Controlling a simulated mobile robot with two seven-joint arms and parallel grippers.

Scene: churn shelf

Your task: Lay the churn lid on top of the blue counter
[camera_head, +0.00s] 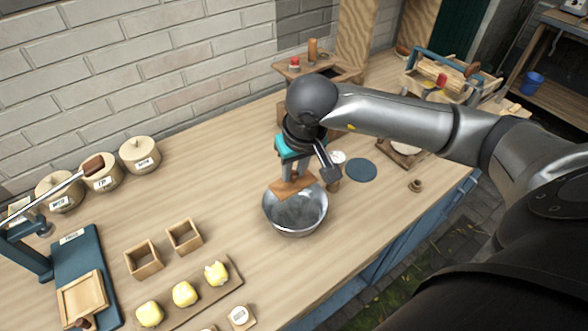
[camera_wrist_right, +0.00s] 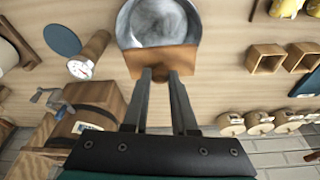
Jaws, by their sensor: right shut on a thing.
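My right gripper (camera_head: 294,175) points down and is shut on a flat brown wooden piece, which looks like the churn lid (camera_head: 291,188). The lid is over the back part of the metal bowl (camera_head: 297,216); I cannot tell how far above. In the right wrist view the lid (camera_wrist_right: 163,61) sits between the fingertips, overlapping the bowl's edge. A dark blue round disc (camera_head: 361,169), likely the blue counter, lies bare on the worktop to the right of the bowl. The wooden churn (camera_wrist_right: 95,104) with its crank shows in the wrist view. My left gripper is out of view.
A round dial (camera_wrist_right: 80,68) stands near the blue disc. Two small wooden boxes (camera_head: 145,259), a board with yellow lumps (camera_head: 185,294) and several labelled crocks (camera_head: 140,155) stand to the left. A blue press (camera_head: 82,250) is at far left.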

